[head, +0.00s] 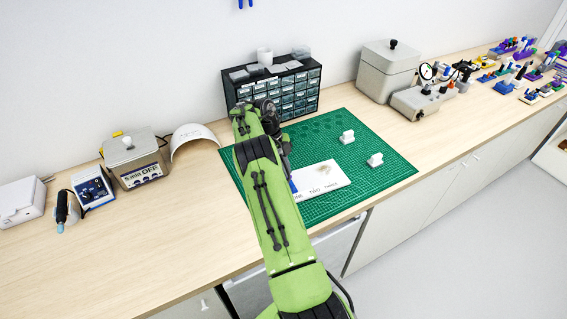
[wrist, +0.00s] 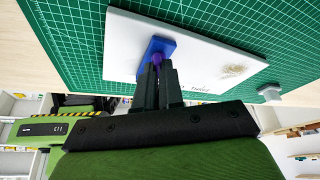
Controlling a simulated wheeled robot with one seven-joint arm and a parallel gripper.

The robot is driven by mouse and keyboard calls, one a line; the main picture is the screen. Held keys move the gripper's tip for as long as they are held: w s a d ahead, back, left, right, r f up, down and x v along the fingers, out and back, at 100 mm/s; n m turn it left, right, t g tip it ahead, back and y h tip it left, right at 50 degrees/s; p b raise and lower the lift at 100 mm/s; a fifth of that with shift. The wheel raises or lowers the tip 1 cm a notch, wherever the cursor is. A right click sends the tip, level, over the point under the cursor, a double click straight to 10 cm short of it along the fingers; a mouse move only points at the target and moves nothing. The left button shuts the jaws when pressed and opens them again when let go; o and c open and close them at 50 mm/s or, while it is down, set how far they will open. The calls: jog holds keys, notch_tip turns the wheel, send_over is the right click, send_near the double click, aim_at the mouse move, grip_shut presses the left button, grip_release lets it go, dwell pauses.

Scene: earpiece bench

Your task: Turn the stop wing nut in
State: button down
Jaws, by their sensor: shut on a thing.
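In the wrist view, a small purple piece, seemingly the stop wing nut (wrist: 157,63), stands at a blue block (wrist: 158,47). My gripper (wrist: 156,70) is shut on the purple piece, and its dark fingers hide most of it. The blue block rests on a white board (wrist: 200,58) with handwriting and a brownish smudge. In the head view, the white board (head: 322,178) lies on the green mat, with a bit of the blue block (head: 293,186) at its left end. My arm hides the wing nut there.
The green cutting mat (head: 385,185) carries two small white pieces (head: 347,137) (head: 375,160) right of the board. A drawer cabinet (head: 300,100) stands behind. A grey heater box (head: 133,160) and blue unit (head: 93,187) stand left; a dial gauge fixture (head: 420,95) stands right.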

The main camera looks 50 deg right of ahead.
jog(key=shift+d+m+y, duration=0.15)
jog(key=shift+m+y, duration=0.45)
jog(key=shift+m, duration=1.2)
jog(key=shift+d+m+y, duration=0.1)
jog(key=shift+m+y, duration=0.4)
jog(key=shift+m, duration=0.5)
dwell(1.1)
jog(key=c, duration=1.2)
grip_release()
jog(key=shift+c, duration=0.2)
notch_tip(320, 180, up, 10)
jog(key=p, duration=0.3)
